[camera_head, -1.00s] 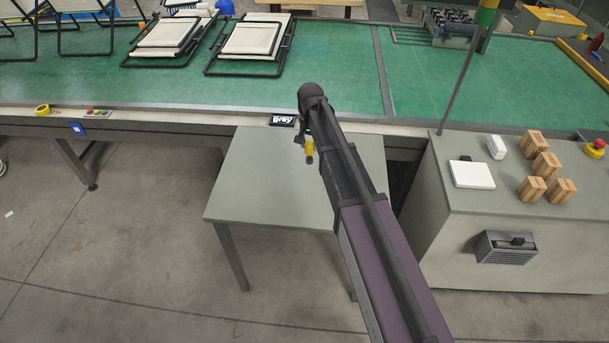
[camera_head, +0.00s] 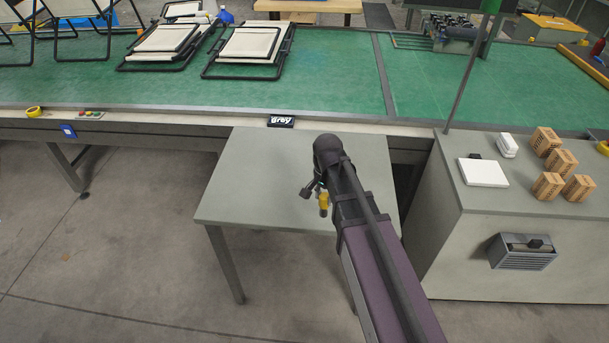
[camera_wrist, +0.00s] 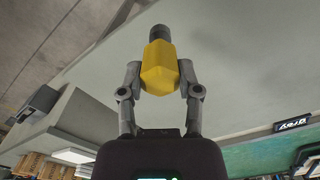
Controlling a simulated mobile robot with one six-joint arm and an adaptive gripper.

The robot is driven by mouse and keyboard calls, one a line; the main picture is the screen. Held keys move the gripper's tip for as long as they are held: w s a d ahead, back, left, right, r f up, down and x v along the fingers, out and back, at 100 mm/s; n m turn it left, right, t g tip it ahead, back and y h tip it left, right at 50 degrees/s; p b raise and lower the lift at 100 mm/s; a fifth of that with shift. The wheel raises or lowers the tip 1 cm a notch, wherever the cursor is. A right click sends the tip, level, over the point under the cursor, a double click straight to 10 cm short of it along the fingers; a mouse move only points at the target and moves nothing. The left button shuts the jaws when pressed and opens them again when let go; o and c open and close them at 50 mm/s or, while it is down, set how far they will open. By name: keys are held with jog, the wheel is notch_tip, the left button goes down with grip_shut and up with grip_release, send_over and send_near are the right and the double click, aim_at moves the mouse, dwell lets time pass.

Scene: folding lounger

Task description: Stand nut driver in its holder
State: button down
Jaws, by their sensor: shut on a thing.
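The nut driver shows in the wrist view as a yellow faceted handle (camera_wrist: 160,68) with a dark cylindrical end (camera_wrist: 159,33) pointing away from my gripper. My gripper (camera_wrist: 160,82) is shut on the yellow handle, one finger on each side. In the head view the yellow handle (camera_head: 323,204) shows beside my gripper (camera_head: 313,190), over the small grey table (camera_head: 250,185). Its height above the table is hard to tell. My arm hides part of the tabletop. I cannot make out a holder in either view.
A small dark sign (camera_head: 281,121) stands at the green workbench's (camera_head: 330,80) front edge. Folded loungers (camera_head: 250,48) lie on the bench. The small table's visible left part is bare.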

jog(key=shift+w, duration=0.15)
jog(key=w+a+f+b, duration=0.1)
jog(key=w+a, duration=0.1)
jog(key=w, duration=1.2)
jog(key=shift+w+a+f, duration=0.15)
jog(key=f+b, duration=0.2)
jog(key=w+f+b, duration=0.1)
jog(key=b, duration=0.1)
jog(key=shift+w+a+f, duration=0.1)
jog(key=shift+w+f, duration=0.05)
jog(key=shift+f, duration=0.2)
jog(key=shift+f, duration=0.1)
dwell(0.4)
jog(key=shift+c, duration=1.5)
grip_release()
jog(key=shift+r, duration=0.2)
